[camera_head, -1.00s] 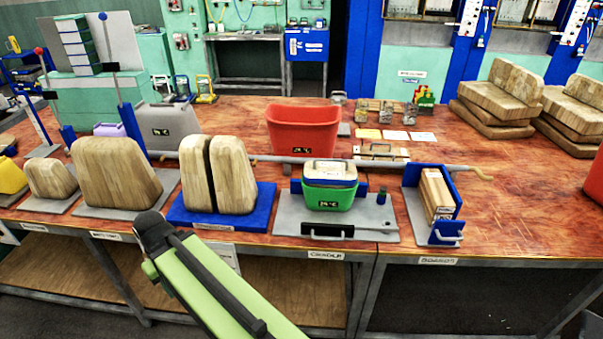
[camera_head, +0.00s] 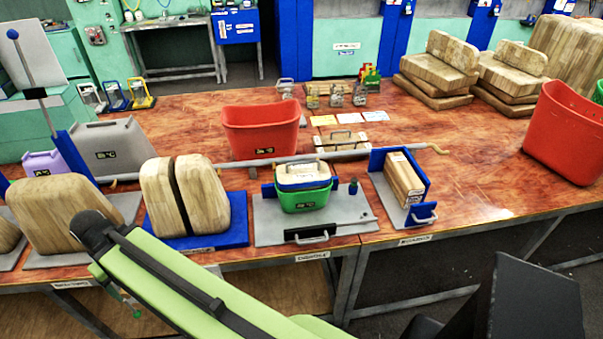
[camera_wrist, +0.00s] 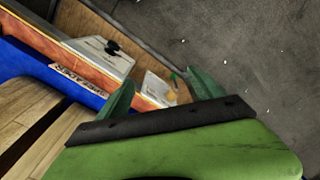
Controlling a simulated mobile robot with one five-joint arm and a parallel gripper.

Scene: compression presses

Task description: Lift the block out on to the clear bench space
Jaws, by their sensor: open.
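A pale block with a handle on top (camera_head: 304,173) sits inside a green tub (camera_head: 305,200) on a grey plate (camera_head: 268,225) near the bench front. The tub hides its lower part. My gripper (camera_wrist: 163,92) shows in the wrist view with its two green fingers spread and nothing between them. It is near the bench's front edge, beside a blue base (camera_wrist: 60,70) with wooden jaws (camera_wrist: 30,110), apart from the block.
A red bin (camera_head: 262,127) stands behind the tub. A long grey bar (camera_head: 370,154) runs behind it. A blue holder with wooden boards (camera_head: 403,180) is to its right. Wooden jaws (camera_head: 197,193) stand left. Bare bench (camera_head: 490,185) lies right, before another red bin (camera_head: 566,135).

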